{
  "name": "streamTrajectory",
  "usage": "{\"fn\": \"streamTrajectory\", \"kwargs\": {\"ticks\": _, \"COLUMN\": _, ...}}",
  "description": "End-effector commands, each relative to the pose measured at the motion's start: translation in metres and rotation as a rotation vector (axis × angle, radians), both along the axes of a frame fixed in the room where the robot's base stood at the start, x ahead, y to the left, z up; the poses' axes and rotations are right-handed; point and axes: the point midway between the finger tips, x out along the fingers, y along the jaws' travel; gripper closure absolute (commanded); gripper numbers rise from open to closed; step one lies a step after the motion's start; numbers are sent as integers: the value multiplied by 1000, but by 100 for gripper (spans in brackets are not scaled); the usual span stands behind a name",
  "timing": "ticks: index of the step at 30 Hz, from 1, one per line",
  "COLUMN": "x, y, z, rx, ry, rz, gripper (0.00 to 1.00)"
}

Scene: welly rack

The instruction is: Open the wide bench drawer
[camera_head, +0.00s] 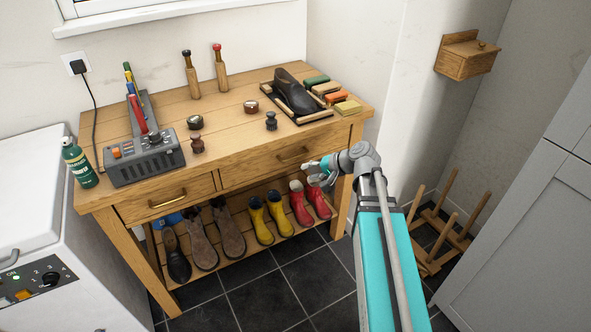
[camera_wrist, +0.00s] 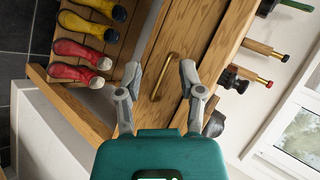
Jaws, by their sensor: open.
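The wooden bench has two drawers side by side under its top. The wide drawer (camera_head: 279,164) is the right one, shut with its front flush, and has a brass bar handle (camera_head: 293,155). My gripper (camera_head: 313,171) is in front of this drawer's right part, open and empty. In the wrist view the drawer front (camera_wrist: 188,38) fills the middle. The brass handle (camera_wrist: 165,76) lies between the two spread fingers of my gripper (camera_wrist: 160,76), and neither finger visibly touches it. How far the fingertips are from the front I cannot tell.
The narrower left drawer (camera_head: 168,202) is shut. Red boots (camera_head: 300,204), yellow boots (camera_head: 259,220) and brown boots stand on the shelf below. A shoe on a tray (camera_head: 290,98), brushes and tins are on top. A wooden rack (camera_head: 437,236) stands on the floor at right.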

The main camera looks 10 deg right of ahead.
Motion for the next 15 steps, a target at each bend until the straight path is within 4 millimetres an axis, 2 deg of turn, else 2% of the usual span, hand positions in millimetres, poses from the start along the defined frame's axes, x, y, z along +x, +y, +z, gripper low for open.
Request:
{"fn": "streamTrajectory", "kwargs": {"ticks": 1, "x": 7, "y": -6, "z": -15, "rx": 37, "ry": -14, "rz": -26, "gripper": 50}}
{"fn": "streamTrajectory", "kwargs": {"ticks": 15, "x": 48, "y": -60, "z": -43, "rx": 363, "ry": -133, "rz": -237, "gripper": 50}}
